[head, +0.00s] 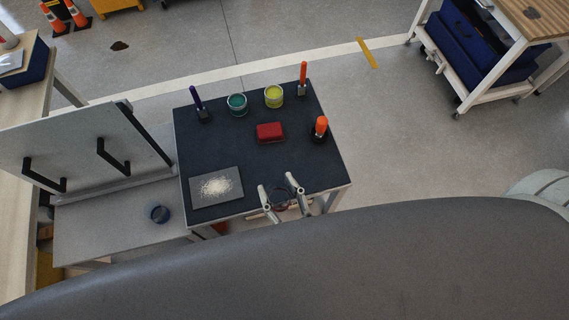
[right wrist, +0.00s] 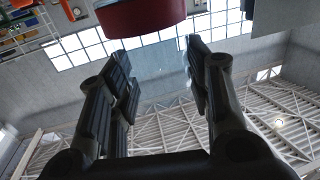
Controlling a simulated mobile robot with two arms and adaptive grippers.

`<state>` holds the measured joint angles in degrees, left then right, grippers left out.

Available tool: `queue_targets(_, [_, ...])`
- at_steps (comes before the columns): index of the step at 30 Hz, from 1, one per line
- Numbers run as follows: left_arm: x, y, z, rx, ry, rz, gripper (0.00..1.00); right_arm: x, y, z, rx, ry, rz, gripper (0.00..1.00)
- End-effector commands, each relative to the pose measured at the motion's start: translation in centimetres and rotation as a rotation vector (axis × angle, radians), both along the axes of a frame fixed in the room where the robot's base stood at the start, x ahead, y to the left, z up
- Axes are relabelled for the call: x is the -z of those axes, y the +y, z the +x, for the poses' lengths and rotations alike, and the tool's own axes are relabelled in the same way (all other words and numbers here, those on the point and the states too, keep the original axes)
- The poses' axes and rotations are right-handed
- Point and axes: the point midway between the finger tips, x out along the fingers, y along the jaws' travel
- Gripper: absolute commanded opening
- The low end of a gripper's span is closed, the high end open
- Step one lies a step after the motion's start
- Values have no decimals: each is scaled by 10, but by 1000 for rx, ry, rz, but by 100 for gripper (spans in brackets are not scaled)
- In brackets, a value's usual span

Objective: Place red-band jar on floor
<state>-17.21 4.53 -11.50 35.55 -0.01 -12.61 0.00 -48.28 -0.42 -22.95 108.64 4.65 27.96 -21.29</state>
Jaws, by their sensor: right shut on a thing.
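My right gripper (head: 279,187) is over the near edge of the dark-topped table. Its fingers stand apart on either side of a round, see-through jar (head: 281,199), whose dark rim shows faintly between them. In the right wrist view the gripper (right wrist: 158,62) has its fingers spread around clear glass, with a wide red band (right wrist: 140,15) just past the fingertips. I take this to be the red-band jar. Most of the jar is hard to make out in the head view. My left gripper is not in view. The grey floor (head: 420,150) shows right of the table.
A wheeled cart (head: 480,75) stands far right.

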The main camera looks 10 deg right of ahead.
Motion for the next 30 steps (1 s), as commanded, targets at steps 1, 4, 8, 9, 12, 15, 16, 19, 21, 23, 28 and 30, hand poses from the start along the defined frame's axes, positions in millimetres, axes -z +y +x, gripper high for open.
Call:
queue_targets(1, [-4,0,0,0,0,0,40,-3,2,-3,0,1,1,17])
queue_targets(4, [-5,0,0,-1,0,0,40,-4,4,-7,1,0,-1,17])
queue_targets(8, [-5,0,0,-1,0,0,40,-4,5,-8,1,-1,-1,17])
queue_targets(9, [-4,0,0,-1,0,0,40,-4,4,-7,2,-1,-2,17])
queue_targets(12, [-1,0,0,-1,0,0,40,-7,-2,0,13,-4,0,17])
queue_targets(15, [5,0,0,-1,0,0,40,-14,-18,17,40,-7,-2,17])
queue_targets(16, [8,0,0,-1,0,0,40,-17,-25,24,51,-8,-2,17])
queue_targets(19, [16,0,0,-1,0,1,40,-32,-52,45,93,-9,-1,17])
queue_targets(21, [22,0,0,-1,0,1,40,-44,-71,58,123,-8,-1,17])
queue_targets(23, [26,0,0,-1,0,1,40,-54,-88,66,147,-8,-2,17])
queue_targets(28, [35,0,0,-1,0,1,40,-81,-123,80,200,-6,-2,17])
queue_targets(30, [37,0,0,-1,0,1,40,-88,-132,82,214,-4,-1,17])
